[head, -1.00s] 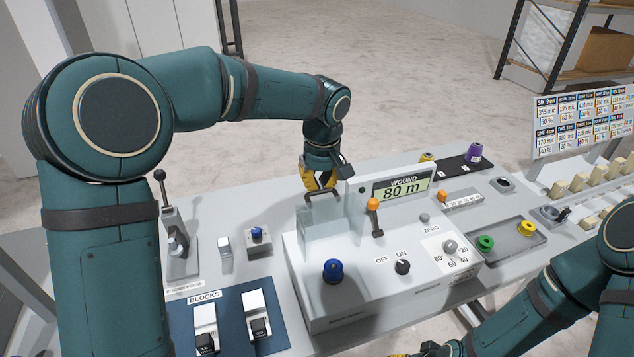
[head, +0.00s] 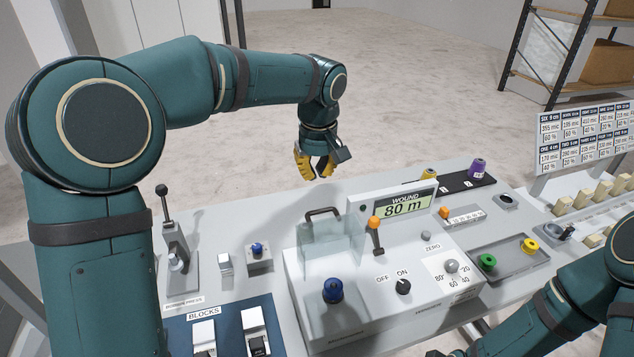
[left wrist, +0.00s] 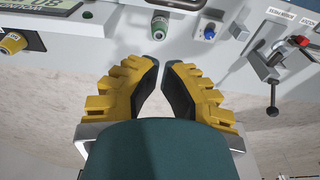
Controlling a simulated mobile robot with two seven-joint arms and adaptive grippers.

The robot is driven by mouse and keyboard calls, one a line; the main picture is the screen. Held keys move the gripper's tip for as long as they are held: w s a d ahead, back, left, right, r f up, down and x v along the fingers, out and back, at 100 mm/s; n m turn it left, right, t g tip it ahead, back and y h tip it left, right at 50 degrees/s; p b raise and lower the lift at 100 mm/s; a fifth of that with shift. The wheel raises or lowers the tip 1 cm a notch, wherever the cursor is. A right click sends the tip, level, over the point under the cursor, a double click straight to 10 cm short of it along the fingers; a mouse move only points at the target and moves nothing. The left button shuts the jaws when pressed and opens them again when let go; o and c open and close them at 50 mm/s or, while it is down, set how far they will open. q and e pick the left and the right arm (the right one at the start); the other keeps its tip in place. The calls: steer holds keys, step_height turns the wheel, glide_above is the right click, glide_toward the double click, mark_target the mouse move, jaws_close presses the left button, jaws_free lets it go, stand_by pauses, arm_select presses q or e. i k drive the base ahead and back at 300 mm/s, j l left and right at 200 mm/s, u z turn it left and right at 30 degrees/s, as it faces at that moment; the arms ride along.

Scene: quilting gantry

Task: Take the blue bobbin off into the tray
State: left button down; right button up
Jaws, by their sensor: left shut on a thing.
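The blue bobbin (head: 332,290) stands upright on the winder (head: 350,325), beside the clear guard (head: 330,245). The tray (head: 530,265) is at the right, with a green bobbin (head: 488,262) and a yellow bobbin (head: 528,245) in it. My left gripper (head: 316,176) is in the air behind the guard's dark handle (head: 322,213), apart from it. In the left wrist view its fingertips (left wrist: 161,64) are close together with a small gap, and I can make out no held thing. My right gripper is not clearly seen; only its arm shows at lower right.
An orange-topped lever (head: 375,225), the meter display (head: 405,205) reading 80 m and a black switch (head: 403,286) are on the winder. A tall press lever (head: 165,215) stands at left. A purple bobbin (head: 478,168) is at the back. Open floor lies behind the bench.

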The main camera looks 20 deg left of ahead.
mark_target(332, 295)
steer(key=k, duration=1)
